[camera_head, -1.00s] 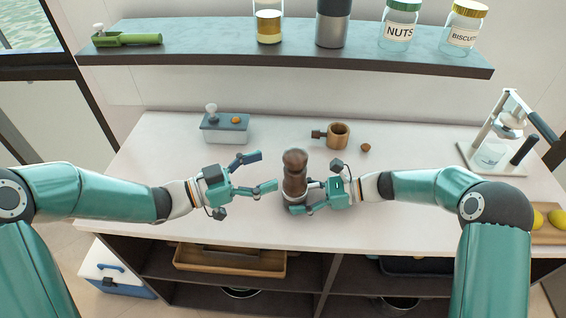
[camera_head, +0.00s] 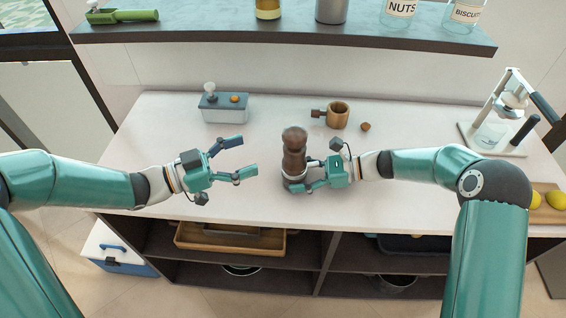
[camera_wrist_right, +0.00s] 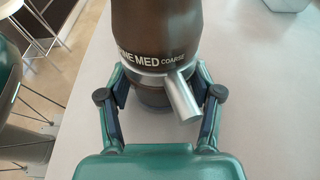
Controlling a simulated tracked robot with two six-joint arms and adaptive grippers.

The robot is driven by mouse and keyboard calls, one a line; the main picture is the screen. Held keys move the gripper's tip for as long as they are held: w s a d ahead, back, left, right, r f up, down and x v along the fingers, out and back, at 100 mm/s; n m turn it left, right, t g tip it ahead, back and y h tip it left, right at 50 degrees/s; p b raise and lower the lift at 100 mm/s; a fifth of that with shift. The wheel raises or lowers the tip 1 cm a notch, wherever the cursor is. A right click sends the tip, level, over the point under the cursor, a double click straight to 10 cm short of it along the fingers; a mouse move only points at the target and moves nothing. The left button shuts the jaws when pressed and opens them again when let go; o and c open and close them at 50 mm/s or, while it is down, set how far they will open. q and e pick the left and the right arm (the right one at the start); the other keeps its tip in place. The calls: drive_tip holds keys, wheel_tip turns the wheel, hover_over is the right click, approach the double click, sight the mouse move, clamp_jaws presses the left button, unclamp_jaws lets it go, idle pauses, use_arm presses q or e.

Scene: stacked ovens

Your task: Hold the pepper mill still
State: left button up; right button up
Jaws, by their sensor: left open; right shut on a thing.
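The pepper mill (camera_head: 294,145) is dark brown with a rounded top and stands upright on the white counter. In the right wrist view the mill (camera_wrist_right: 157,35) shows the lettering "MED COARSE", a metal band and a short metal lever (camera_wrist_right: 181,97) sticking out toward the camera. My right gripper (camera_head: 298,184) is shut on the lower part of the mill; its fingers (camera_wrist_right: 160,92) sit on both sides just around the band. My left gripper (camera_head: 250,155) is open and empty, to the left of the mill and apart from it, fingers pointing toward it.
A grey-lidded box (camera_head: 224,107) with a knob stands behind on the counter. A wooden cup (camera_head: 338,115) and a small brown ball (camera_head: 365,126) lie behind the mill. A lever press (camera_head: 500,125) stands at right. A shelf (camera_head: 290,28) with jars hangs above.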

sight(295, 136)
use_arm(q)
drive_tip(key=x, duration=0.8)
drive_tip(key=r+x, duration=0.1)
drive_tip(key=x, duration=0.3)
drive_tip(key=shift+d, duration=0.1)
drive_tip(key=c, duration=1.2)
